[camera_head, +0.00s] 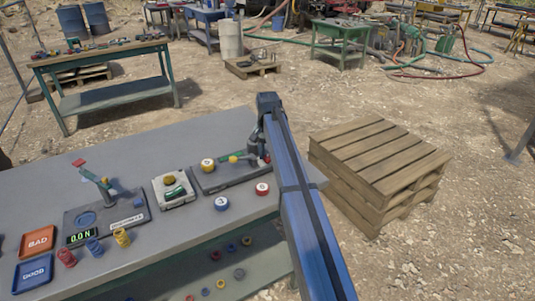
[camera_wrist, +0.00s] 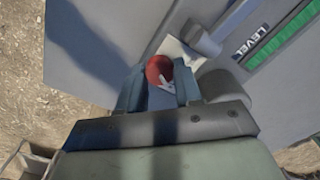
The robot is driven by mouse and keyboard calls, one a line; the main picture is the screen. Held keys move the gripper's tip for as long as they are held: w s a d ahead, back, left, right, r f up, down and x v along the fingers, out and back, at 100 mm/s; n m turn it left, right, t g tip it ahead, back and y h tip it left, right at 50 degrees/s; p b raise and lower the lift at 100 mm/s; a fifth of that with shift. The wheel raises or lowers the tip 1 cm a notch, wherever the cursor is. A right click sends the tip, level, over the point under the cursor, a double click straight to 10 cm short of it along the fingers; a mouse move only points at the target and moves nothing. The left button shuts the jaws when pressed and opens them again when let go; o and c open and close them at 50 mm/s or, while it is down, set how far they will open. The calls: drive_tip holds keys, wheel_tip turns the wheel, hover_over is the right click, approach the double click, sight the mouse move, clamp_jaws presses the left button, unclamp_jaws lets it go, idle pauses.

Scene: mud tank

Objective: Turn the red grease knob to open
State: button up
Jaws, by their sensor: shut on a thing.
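The red grease knob (camera_wrist: 156,66) is round with a white mark on its face. It sits between the two fingers of my gripper (camera_wrist: 159,84) in the wrist view, and the fingers are shut on it from both sides. In the head view my gripper (camera_head: 262,142) is at the right end of the grey bench, by the far end of a long dark plate. The knob is mostly hidden there behind my arm.
A green gauge strip marked LEVEL (camera_wrist: 275,45) and a grey cylinder (camera_wrist: 203,38) are close to the gripper. The grey bench (camera_head: 190,240) holds numbered caps, including a red one (camera_head: 262,189), and trays. Stacked wooden pallets (camera_head: 375,165) stand right of my arm.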

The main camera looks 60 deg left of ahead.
sight(267, 156)
drive_tip(key=o, duration=0.8)
drive_tip(key=shift+c, duration=0.2)
drive_tip(key=shift+r, duration=0.15)
wheel_tip(267, 156, up, 14)
drive_tip(key=shift+f, duration=0.2)
